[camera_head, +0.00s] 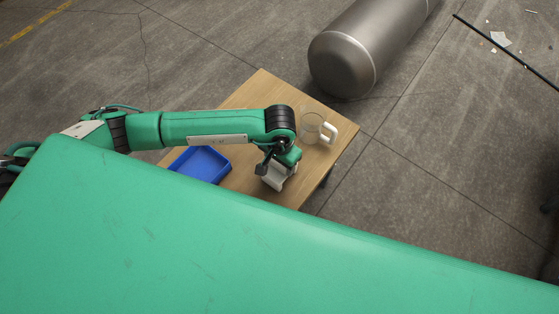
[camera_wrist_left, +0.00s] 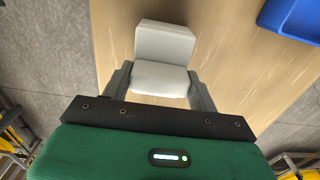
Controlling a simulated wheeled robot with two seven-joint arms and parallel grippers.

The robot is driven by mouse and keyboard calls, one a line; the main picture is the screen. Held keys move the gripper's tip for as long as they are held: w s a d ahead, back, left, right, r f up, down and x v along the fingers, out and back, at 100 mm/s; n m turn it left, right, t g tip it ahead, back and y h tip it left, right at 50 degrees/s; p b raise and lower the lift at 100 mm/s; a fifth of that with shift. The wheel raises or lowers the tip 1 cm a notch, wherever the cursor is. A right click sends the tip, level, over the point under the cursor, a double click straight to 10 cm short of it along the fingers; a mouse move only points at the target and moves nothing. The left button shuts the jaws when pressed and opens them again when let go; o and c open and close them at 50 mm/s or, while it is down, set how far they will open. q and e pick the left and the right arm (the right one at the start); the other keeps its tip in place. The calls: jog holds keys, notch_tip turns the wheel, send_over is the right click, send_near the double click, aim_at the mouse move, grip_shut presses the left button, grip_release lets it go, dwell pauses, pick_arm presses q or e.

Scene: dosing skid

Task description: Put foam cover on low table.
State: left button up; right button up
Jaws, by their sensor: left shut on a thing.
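The foam cover appears as a pale grey-white angular block (camera_wrist_left: 163,62) in the left wrist view; it also shows in the head view (camera_head: 274,182), partly hidden by my wrist. My left gripper (camera_head: 279,170) is shut on it, with one finger on each side of the block. The low table (camera_head: 255,95) has a light wooden top, which also fills much of the left wrist view (camera_wrist_left: 235,50). The block is over the table's front right part. I cannot tell whether it touches the top. My right gripper is not in view.
A blue tray (camera_head: 203,166) lies on the table, left of the gripper. A clear jug (camera_head: 312,127) with a white handle stands close behind the gripper. A large metal cylinder (camera_head: 345,60) lies on the floor beyond. The table's back part is clear.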

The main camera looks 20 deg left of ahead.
pick_arm(q)
jog(key=o, duration=0.7)
jog(key=shift+o, duration=1.3)
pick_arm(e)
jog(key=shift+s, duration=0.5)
pick_arm(q)
jog(key=shift+r, duration=0.15)
notch_tip(320, 180, up, 12)
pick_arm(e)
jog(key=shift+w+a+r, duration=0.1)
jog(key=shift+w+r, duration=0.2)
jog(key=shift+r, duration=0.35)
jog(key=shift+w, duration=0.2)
